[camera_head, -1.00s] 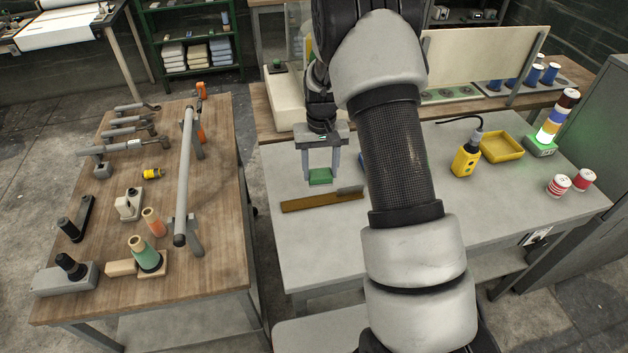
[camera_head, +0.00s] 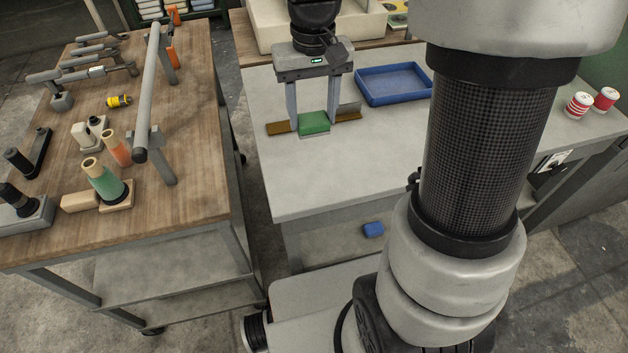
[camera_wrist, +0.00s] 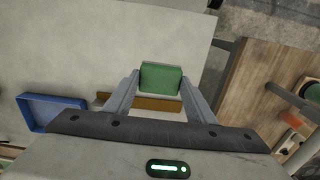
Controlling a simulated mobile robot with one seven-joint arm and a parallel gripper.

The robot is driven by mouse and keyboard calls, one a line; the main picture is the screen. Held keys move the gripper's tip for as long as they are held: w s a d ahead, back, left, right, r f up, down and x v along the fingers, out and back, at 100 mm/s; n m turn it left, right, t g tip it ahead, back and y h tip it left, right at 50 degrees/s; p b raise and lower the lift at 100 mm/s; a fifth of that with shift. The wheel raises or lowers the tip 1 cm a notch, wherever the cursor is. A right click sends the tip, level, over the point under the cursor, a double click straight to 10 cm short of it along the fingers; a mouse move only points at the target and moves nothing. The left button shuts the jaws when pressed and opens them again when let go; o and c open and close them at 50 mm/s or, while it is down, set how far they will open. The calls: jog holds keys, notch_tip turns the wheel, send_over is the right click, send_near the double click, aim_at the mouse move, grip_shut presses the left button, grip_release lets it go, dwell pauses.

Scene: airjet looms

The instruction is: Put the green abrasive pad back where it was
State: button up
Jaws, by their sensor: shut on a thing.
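The green abrasive pad (camera_head: 314,123) is a small block with a paler lower edge. My gripper (camera_head: 313,113) points down over the left part of the grey table and is shut on the pad, one finger at each side. In the wrist view, the pad (camera_wrist: 160,78) sits between the fingertips of my gripper (camera_wrist: 160,82). The pad covers the middle of a long brown strip with a grey end (camera_head: 348,116) in the head view. Whether the pad touches the strip or tabletop is unclear.
An empty blue tray (camera_head: 393,84) lies right of my gripper on the grey table (camera_head: 300,185). The table's front left is clear. A wooden bench (camera_head: 190,190) with tools and cones stands left across a gap. Two red-and-white spools (camera_head: 592,103) stand at far right.

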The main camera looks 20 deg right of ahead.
jog(key=shift+s+f+b, duration=0.3)
jog(key=shift+s+b, duration=0.1)
jog(key=shift+s, duration=0.35)
notch_tip(320, 180, down, 10)
jog(key=shift+r+b, duration=0.15)
jog(key=shift+b, duration=1)
jog(key=shift+s, duration=0.1)
jog(key=o, duration=1)
